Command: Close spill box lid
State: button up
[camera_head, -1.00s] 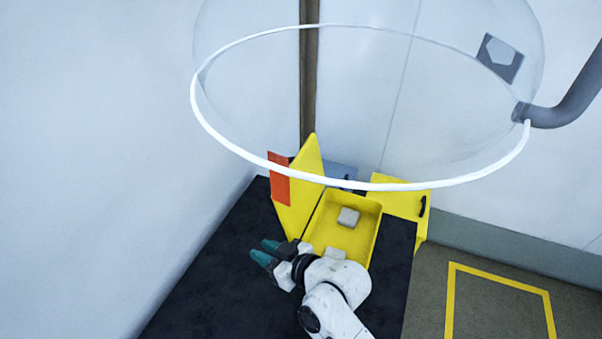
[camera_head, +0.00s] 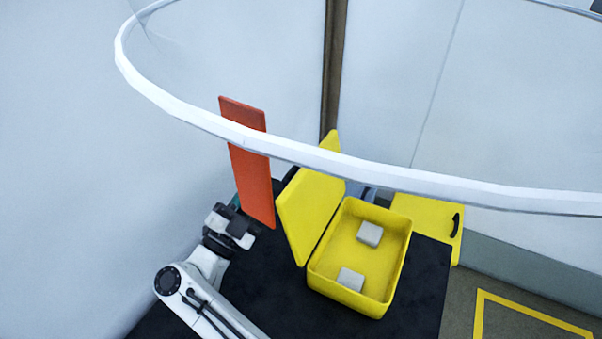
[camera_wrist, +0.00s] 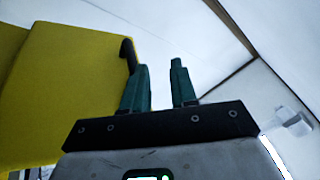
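The yellow spill box (camera_head: 318,282) stands on the dark bench. Its yellow lid (camera_head: 308,212) stands open, tilted up along the box's left side. Two pale grey blocks (camera_head: 370,234) lie inside the box. A large yellow surface (camera_wrist: 60,90), apparently the lid, fills the left side there. A dark piece (camera_wrist: 128,52) on its edge is close to the left finger; contact is unclear.
A clear dome with a white rim (camera_head: 290,150) crosses the upper head view. A yellow cabinet (camera_head: 422,215) with a dark handle stands behind the box at right. The dark bench top (camera_head: 400,310) is clear in front of the box. A wall is close at left.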

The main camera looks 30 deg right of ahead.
aim_at(293, 168)
jog(key=d+g, duration=0.1)
jog(key=d, duration=0.2)
jog(key=w+d+m+g+p, duration=0.1)
jog(key=d+g, duration=0.1)
jog(key=d, duration=0.1)
jog(key=d+m+g+p, duration=0.1)
jog(key=d, duration=0.2)
jog(key=shift+w+d+r+h, duration=0.3)
jog(key=shift+c, duration=0.2)
grip_shut()
